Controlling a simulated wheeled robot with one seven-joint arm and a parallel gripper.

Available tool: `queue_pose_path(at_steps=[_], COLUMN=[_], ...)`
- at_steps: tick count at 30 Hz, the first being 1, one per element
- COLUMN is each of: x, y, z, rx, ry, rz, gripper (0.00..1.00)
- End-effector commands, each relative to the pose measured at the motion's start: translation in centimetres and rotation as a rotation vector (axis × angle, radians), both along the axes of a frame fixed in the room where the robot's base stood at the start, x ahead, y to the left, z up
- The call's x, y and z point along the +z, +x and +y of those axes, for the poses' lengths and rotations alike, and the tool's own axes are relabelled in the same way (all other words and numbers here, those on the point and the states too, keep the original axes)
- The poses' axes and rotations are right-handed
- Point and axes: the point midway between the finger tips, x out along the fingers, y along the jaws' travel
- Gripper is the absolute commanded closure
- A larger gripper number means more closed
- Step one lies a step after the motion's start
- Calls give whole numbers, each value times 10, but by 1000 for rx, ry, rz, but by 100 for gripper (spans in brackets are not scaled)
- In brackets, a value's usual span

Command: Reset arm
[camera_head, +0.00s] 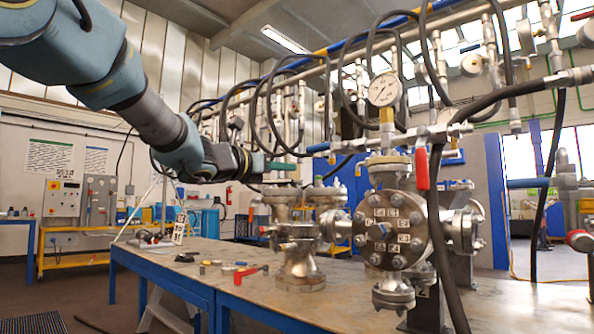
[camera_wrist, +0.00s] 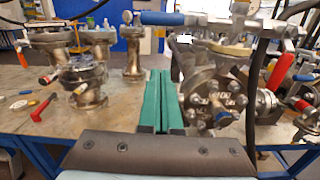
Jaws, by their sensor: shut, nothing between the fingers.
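My arm reaches in from the upper left in the head view. My gripper (camera_head: 283,166) is in the air above the workbench, near the flanged vessels. In the wrist view its two green fingers (camera_wrist: 164,100) lie side by side, shut, with nothing between them. A large flanged vessel (camera_head: 391,229) with a bolted, labelled round cover stands on the bench; it also shows right of the fingers in the wrist view (camera_wrist: 212,99). A smaller flanged vessel (camera_head: 299,250) stands to its left; left of the fingers, flanged vessels (camera_wrist: 84,85) show in the wrist view.
The bench (camera_head: 190,263) has bare room at its left front. A red-handled item (camera_head: 250,273) and small loose parts lie there. A pressure gauge (camera_head: 384,90), a red-handled valve (camera_head: 421,169) and dark hoses hang over the vessels. A control box (camera_head: 62,198) stands at the far left.

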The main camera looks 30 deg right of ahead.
Motion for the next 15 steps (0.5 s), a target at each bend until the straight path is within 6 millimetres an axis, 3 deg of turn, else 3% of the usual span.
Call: queue_pose_path(at_steps=[10, 13, 15], x=[-3, -17, -36], y=[2, 20, 43], z=[10, 22, 40], rx=[12, 75, 161], ry=[-1, -18, -47], rz=[20, 137, 294], gripper=[100, 100, 100])
